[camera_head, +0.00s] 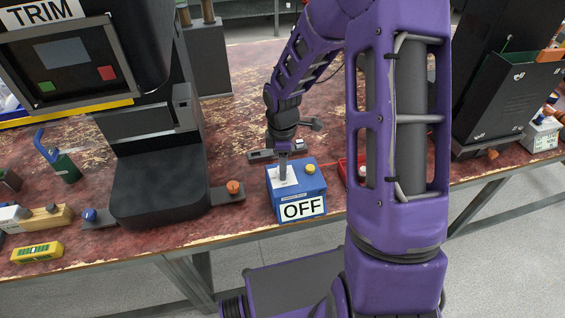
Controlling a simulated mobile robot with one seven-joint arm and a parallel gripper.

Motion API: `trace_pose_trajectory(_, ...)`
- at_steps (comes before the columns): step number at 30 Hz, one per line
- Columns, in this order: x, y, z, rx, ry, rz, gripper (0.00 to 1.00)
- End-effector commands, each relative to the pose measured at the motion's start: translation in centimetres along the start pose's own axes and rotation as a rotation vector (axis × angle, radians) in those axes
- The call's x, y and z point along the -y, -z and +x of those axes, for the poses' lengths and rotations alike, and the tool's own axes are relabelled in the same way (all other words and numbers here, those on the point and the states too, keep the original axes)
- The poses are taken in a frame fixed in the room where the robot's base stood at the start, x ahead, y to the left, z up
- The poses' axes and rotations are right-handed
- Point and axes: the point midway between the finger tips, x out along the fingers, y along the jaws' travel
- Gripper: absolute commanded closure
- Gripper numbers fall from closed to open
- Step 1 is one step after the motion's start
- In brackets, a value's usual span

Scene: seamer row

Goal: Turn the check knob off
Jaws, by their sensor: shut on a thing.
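A blue box (297,190) with a white label reading OFF (303,208) stands near the table's front edge. It has a pale plate on its top left and a yellow round button (310,169) on its top right. My gripper (283,170) points down onto the pale plate, its fingers shut on the knob there. The knob is small and mostly hidden by the fingers, so its angle cannot be told. My purple arm reaches over from the right.
A black machine with a TRIM sign (40,12) stands left, its dark base (158,190) near the box. An orange knob (233,187) sits between them. A red box (350,170) is right of the blue box, partly behind my arm. A yellow tool (37,252) lies front left.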

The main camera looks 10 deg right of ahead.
Motion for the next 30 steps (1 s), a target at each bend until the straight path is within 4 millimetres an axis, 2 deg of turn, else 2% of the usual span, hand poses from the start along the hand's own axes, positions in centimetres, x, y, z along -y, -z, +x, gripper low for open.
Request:
trace_pose_trajectory(15, -0.07, 0.04, -0.05, 0.0, -0.002, -0.022, 1.0)
trace_pose_trajectory(16, -0.07, 0.04, -0.06, 0.0, -0.002, -0.021, 0.53)
trace_pose_trajectory(20, -0.05, 0.03, -0.04, 0.0, -0.002, -0.021, 0.3)
trace_pose_trajectory(21, -0.05, 0.03, -0.04, 0.0, -0.002, -0.021, 0.26)
trace_pose_trajectory(30, -0.03, 0.0, -0.17, 0.0, -0.001, -0.019, 0.26)
